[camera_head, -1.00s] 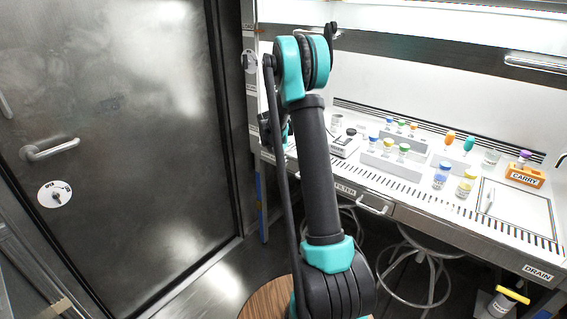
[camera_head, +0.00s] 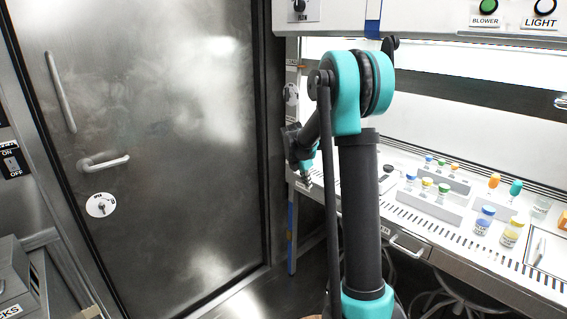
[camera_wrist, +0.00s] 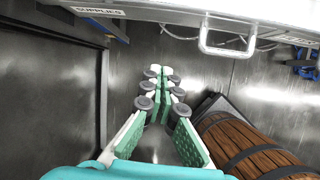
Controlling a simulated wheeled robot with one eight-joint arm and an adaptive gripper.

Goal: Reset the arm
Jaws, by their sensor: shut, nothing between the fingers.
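My arm, in teal and black, stands folded in the middle of the head view. Its upper link rises to an elbow, and the forearm hangs down behind it on the left. My gripper (camera_wrist: 160,75) shows in the wrist view with its pale green padded fingers converging and their tips together. It is shut and empty, over the grey floor and clear of the barrel beside it. In the head view the gripper's fingers cannot be made out.
A wooden barrel (camera_wrist: 240,145) stands right of my gripper. A bench drawer handle (camera_wrist: 228,42) is ahead. In the head view, the bench (camera_head: 465,262) carries vials and racks at right. A closed metal door (camera_head: 170,190) fills the left. Bare floor (camera_wrist: 150,150) lies below the gripper.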

